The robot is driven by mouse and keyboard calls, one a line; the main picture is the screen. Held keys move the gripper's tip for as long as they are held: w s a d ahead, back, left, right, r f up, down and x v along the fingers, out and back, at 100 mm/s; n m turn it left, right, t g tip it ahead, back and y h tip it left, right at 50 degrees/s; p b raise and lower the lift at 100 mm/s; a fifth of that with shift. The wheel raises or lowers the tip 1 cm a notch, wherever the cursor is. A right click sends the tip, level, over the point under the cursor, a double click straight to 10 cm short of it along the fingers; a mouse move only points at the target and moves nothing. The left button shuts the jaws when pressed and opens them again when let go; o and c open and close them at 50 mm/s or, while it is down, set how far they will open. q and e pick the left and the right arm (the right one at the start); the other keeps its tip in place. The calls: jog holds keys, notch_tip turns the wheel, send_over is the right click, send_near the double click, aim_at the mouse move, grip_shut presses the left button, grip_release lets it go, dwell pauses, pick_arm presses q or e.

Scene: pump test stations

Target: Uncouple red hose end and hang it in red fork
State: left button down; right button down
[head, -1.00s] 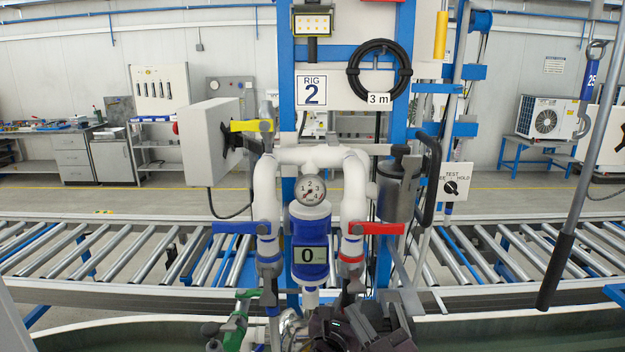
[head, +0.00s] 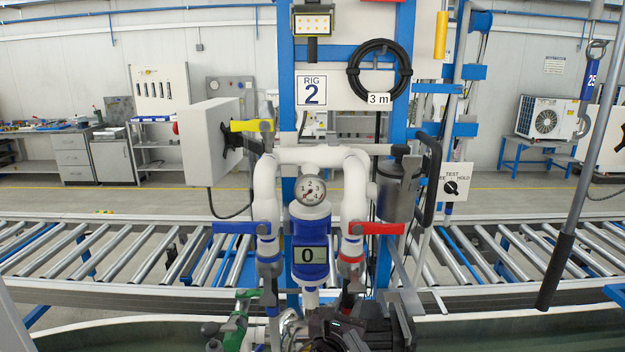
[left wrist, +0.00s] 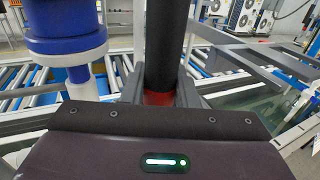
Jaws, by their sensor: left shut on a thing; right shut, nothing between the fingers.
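My left gripper (head: 347,308) is at the bottom middle of the head view, below the red-ringed pipe outlet (head: 350,262). In the left wrist view its fingers (left wrist: 160,95) are shut around the dark red part of the red hose end (left wrist: 157,98). A black cylinder (left wrist: 166,40) stands upright from that part. In the head view a dark piece (head: 347,299) shows under the outlet; whether it is still joined there I cannot tell. My gripper body hides what lies below. I cannot make out a red fork. My right gripper is not recognisable in either view.
The blue meter (head: 309,258) reading 0 stands just left of the outlet and shows close by in the left wrist view (left wrist: 65,30). A red lever (head: 380,228) juts right. A green-marked hose fitting (head: 238,325) is lower left. A roller conveyor (head: 120,255) runs behind.

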pick_arm(q)
jog(key=shift+r, duration=0.1)
jog(key=shift+f+b, duration=0.6)
jog(key=shift+f, duration=0.15)
jog(key=shift+f+b, duration=0.7)
jog(key=shift+f, duration=0.3)
jog(key=shift+f+b, duration=1.05)
jog(key=shift+f, duration=0.35)
